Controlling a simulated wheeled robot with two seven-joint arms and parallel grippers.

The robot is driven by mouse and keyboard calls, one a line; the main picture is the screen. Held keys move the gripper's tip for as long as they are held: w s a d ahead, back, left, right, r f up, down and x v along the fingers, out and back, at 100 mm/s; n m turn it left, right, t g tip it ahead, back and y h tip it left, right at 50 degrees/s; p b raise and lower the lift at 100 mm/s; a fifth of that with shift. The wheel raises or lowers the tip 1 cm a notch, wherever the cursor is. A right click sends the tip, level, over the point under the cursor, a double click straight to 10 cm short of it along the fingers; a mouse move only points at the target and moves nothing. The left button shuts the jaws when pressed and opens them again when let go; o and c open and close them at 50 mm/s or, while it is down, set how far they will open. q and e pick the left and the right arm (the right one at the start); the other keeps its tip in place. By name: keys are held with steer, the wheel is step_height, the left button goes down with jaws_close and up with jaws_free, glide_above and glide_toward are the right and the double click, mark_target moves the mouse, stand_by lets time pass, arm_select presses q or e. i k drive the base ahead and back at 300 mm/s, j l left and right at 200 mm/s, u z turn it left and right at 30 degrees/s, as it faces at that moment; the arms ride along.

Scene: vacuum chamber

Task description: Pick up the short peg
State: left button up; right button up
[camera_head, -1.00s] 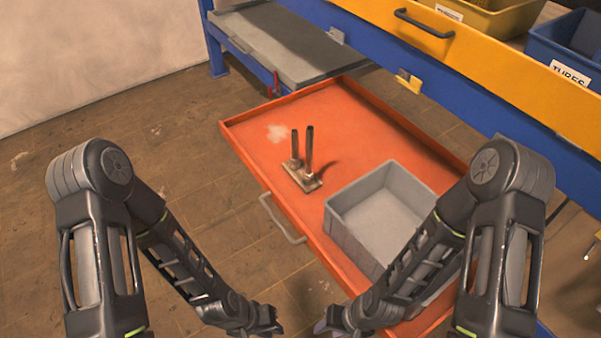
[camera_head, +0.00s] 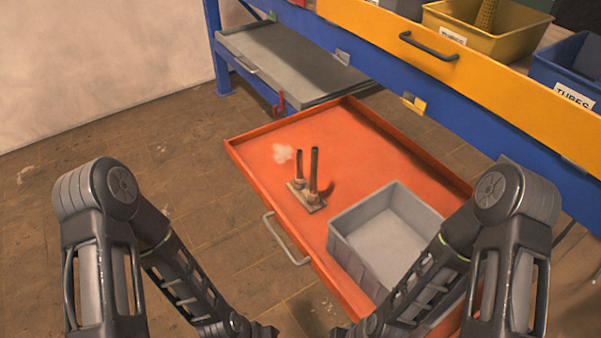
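The short peg (camera_head: 299,180) stands upright on a small metal base plate (camera_head: 307,200) in the open orange drawer (camera_head: 258,155). A taller peg (camera_head: 314,170) stands close to its right on the same plate. My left gripper (camera_head: 265,332) is at the bottom edge of the view, mostly cut off, in front of the drawer and apart from the pegs. My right gripper (camera_head: 338,334) is also at the bottom edge, largely cut off, near the drawer's front rim. Neither gripper touches a peg. Their fingers cannot be made out.
A grey bin (camera_head: 350,217) sits in the right part of the drawer, beside the peg plate. The drawer's grey handle (camera_head: 285,240) sticks out in front. A blue frame with a yellow drawer (camera_head: 480,70) stands behind.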

mark_target(299, 178)
steer(key=z, duration=0.55)
steer(key=i+j+z, duration=0.15)
steer(key=j+z, duration=0.2)
steer(key=j, duration=0.15)
steer(key=j+z, duration=0.35)
steer(key=j, duration=0.2)
steer(key=j+z, duration=0.35)
steer(key=j, duration=0.95)
steer(key=k+j+z, duration=0.1)
steer(key=j, duration=1.4)
